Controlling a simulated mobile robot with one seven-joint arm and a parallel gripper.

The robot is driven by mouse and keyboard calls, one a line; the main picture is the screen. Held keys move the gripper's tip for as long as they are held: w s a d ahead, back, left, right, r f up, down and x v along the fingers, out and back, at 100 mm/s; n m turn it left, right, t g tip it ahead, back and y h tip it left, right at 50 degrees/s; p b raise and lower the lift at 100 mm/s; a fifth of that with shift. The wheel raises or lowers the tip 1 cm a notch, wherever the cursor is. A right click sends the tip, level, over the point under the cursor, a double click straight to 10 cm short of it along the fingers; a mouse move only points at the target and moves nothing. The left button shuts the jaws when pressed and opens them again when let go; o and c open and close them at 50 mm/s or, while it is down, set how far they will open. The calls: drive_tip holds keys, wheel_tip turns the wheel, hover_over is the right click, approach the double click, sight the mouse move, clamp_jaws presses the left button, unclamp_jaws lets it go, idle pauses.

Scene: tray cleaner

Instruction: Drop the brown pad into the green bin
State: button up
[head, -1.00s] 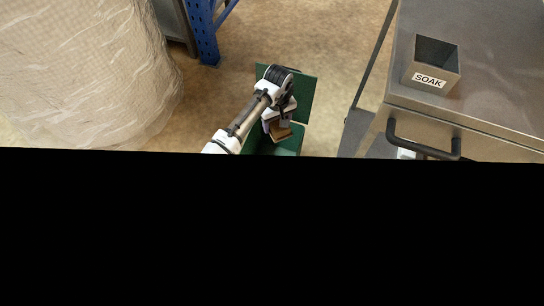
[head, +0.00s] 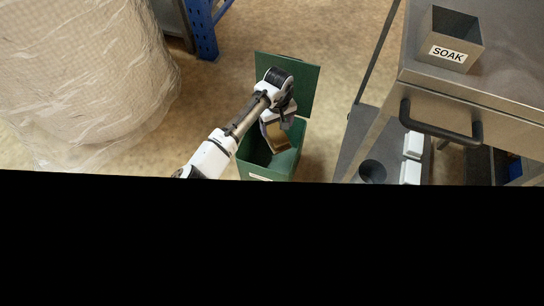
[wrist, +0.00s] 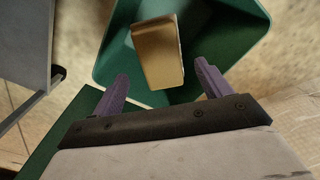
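The green bin (head: 262,172) stands on the floor with its lid (head: 302,78) raised at the back. In the wrist view its green wall (wrist: 228,45) surrounds the pad. The brown pad (head: 279,138) is tilted inside the bin's mouth, below my gripper. It also shows in the wrist view (wrist: 158,52), beyond the fingertips and clear of both. My gripper (head: 276,120) is over the bin. In the wrist view my gripper (wrist: 162,86) has its two purple fingers spread wide. I cannot tell whether the pad rests on the bin's floor or is still falling.
A steel cart (head: 490,95) with a black handle stands at the right, carrying a box marked SOAK (head: 452,40). A wrapped bulky load (head: 85,85) fills the left. A blue post (head: 203,32) stands behind. Black covers the lower part of the head view.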

drive_tip(key=shift+o, duration=0.9)
wheel_tip(320, 180, up, 14)
drive_tip(key=p, duration=0.3)
